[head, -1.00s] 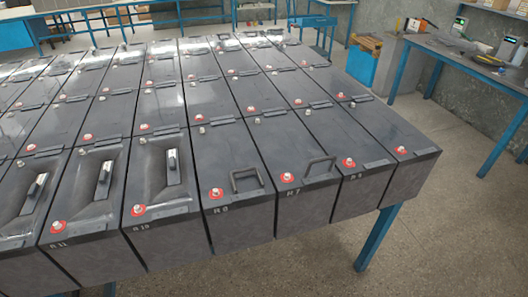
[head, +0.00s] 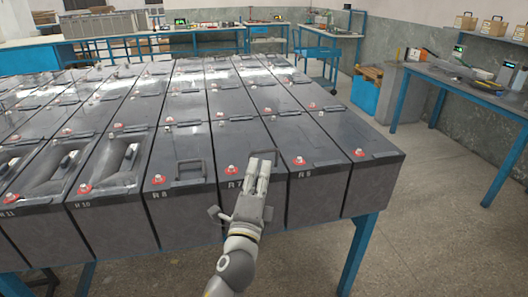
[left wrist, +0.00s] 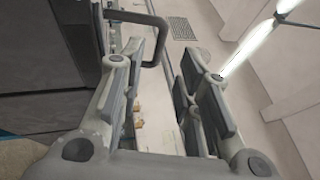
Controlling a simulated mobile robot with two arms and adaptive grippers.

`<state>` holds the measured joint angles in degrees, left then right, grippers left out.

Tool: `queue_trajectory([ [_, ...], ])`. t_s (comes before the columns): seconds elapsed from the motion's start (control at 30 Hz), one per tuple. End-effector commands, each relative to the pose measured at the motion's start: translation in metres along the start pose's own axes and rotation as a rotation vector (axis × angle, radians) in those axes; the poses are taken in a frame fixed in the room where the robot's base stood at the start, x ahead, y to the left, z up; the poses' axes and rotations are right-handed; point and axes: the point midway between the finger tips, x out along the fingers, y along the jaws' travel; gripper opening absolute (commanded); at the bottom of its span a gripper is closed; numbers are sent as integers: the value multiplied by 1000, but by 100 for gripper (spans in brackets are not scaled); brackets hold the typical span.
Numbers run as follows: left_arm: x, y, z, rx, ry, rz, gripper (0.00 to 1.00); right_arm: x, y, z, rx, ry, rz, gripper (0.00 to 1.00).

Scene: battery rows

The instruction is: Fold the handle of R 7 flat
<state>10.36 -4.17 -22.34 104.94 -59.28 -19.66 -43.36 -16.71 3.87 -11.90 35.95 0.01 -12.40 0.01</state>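Battery R 7 (head: 234,147) stands in the front row, a dark grey box with a red-ringed terminal and a label on its front edge. Its dark handle (head: 264,154) shows only in part behind my left gripper (head: 264,163), which is over the top of R 7. In the left wrist view the handle (left wrist: 164,40) is a raised loop just beyond one finger. My left gripper (left wrist: 163,80) is open with nothing between its fingers. Whether it touches the handle I cannot tell. My right gripper is out of view.
R 8 (head: 180,205), with its own handle, stands left of R 7; another battery (head: 318,188) stands right of it. More rows lie behind. The blue table leg (head: 357,250) and open floor (head: 440,230) are at right.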

Motion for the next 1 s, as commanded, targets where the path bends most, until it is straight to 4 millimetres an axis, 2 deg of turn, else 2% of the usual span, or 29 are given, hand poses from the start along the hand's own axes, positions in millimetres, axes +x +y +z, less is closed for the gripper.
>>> queue_trajectory([
  [0.03, 11, -3, 0, -1, -1, -2, 31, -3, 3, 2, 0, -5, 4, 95],
  [0.2, 43, -1, 0, -1, 0, 0, 31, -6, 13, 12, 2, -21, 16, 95],
  [0.4, 68, 0, 0, -3, 1, 1, 31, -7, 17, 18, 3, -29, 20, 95],
  [0.6, 78, 1, 0, -3, 0, 2, 31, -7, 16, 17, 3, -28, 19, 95],
  [0.87, 79, 1, 0, -4, 0, 2, 31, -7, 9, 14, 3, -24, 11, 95],
  [1.0, 79, 1, 0, -4, 1, 2, 15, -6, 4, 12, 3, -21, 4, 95],
])
